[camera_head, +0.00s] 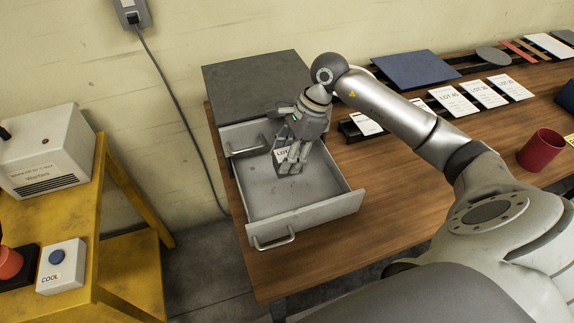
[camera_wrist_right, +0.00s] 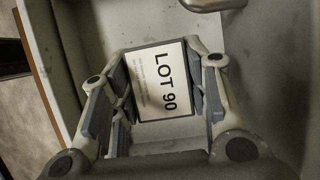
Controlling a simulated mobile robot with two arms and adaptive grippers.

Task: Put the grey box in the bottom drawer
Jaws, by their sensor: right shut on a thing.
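The grey box (camera_head: 283,156) has a white LOT 90 label and shows in the right wrist view (camera_wrist_right: 163,82). My right gripper (camera_head: 291,168) is shut on it, with fingers on two opposite sides. The box is inside the outline of the pulled-out bottom drawer (camera_head: 265,202), toward its back. I cannot tell whether it touches the drawer floor. The drawer looks otherwise empty, with its handle (camera_head: 273,239) at the front. My left gripper is not in view.
The drawer cabinet (camera_head: 255,84) stands on the wooden bench (camera_head: 395,205); its upper drawer (camera_head: 241,136) looks shut. A red mug (camera_head: 541,150) and LOT cards (camera_head: 453,101) are to the right. A yellow stand (camera_head: 132,250) is at left.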

